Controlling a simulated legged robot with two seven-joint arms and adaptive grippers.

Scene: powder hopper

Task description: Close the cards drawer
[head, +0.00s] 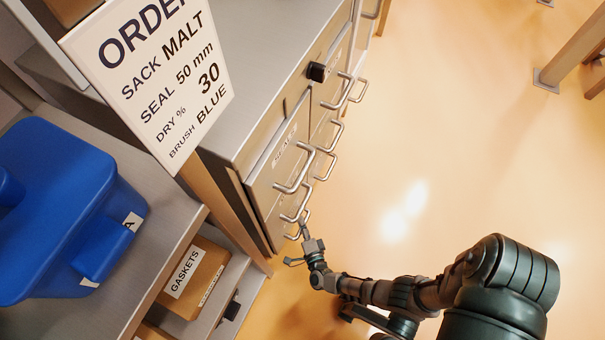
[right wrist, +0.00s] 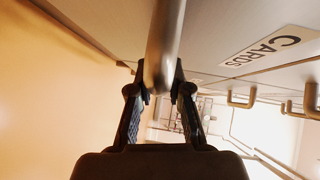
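The cards drawer shows its front with the CARDS label (right wrist: 275,45) at the upper right of the right wrist view. A thick metal bar handle (right wrist: 165,35) runs down from the top of that view to between the fingertips of my right gripper (right wrist: 162,75). The fingers stand on either side of the bar; whether they press on it I cannot tell. In the head view my right gripper (head: 297,246) is at the lowest visible handle (head: 292,236) of the drawer cabinet. The CARDS label is hidden there. My left gripper is not in view.
The metal cabinet (head: 262,75) has several bar handles and a SEALS drawer (head: 285,146). An order sign (head: 150,75), a blue container (head: 60,210) and a GASKETS box (head: 192,278) are on the left.

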